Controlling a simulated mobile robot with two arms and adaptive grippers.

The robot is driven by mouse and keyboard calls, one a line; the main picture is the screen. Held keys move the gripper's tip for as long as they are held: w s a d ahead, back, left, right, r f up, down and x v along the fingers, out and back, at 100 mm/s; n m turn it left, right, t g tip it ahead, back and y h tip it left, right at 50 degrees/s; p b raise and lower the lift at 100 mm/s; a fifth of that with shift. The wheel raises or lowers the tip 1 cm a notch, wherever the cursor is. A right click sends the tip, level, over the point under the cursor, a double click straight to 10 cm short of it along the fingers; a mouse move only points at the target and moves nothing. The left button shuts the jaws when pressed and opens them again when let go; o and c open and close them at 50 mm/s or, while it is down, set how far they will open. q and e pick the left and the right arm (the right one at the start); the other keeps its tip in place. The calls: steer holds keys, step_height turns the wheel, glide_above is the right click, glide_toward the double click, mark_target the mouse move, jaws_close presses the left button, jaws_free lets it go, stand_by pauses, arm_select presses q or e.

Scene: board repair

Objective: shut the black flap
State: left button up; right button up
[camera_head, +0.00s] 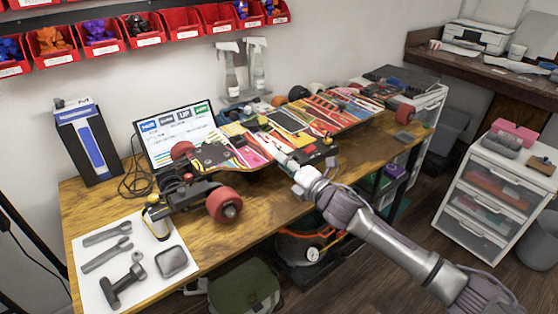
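A large, colourful electric skateboard (325,116) lies upside down across the wooden workbench. A dark panel (318,150) juts out at its near edge, just right of my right gripper; it looks like the black flap, standing open, though it is small and partly hidden by my arm. Another dark patch (212,154) shows on the left part of the board. My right gripper (271,146) reaches over the near edge of the board, with its pale fingers pointing up and left. Its finger gap is too small to make out, and I cannot tell if it touches the board. My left gripper is out of view.
A laptop (176,132) stands behind the board's left end. Red wheels (224,205) stick out at the left. Tools lie on a white mat (137,292) at the front left. Spray bottles (258,68) stand at the back. A drawer cabinet (493,190) is at the right.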

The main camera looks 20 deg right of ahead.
steer(key=shift+x, duration=1.35)
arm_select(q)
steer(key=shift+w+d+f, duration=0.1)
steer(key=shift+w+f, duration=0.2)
arm_select(e)
jaws_close()
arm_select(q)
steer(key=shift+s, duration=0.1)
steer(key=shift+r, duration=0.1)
